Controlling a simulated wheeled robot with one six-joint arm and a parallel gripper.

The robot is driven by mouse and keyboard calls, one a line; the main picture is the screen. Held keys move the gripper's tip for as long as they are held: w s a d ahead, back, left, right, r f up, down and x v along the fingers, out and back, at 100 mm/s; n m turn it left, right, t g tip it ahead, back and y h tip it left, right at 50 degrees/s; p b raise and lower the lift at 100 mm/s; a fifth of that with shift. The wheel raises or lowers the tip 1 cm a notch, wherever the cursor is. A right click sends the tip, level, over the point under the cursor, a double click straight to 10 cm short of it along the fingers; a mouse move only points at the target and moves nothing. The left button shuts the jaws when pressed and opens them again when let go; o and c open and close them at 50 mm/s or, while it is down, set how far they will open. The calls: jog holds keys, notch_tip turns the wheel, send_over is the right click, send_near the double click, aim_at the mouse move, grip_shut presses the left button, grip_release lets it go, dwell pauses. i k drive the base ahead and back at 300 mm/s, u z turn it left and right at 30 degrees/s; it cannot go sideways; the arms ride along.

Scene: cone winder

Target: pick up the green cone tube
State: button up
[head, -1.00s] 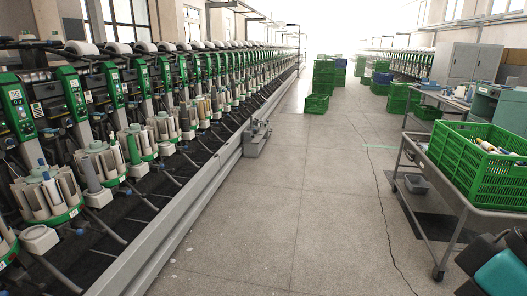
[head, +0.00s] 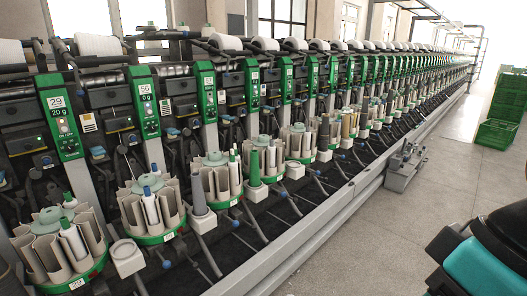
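The green cone tube (head: 254,168) stands upright on a small pale block at the front of the winding machine, a little left of the middle of the head view. A round magazine of pale tubes (head: 217,178) is just to its left, and another magazine (head: 270,157) is close behind it to the right. My gripper is not in view. Only a teal and black part of my own arm shows at the lower right, well apart from the tube.
A grey cone tube (head: 198,194) stands on a similar block to the left. The long winding machine (head: 208,92) runs from the left into the distance, with a grey rail (head: 310,236) along its foot. Green crates (head: 497,134) stand far right.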

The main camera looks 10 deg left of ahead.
aim_at(255, 172)
jog(key=u, duration=0.4)
jog(key=i, duration=1.05)
jog(key=u, duration=0.35)
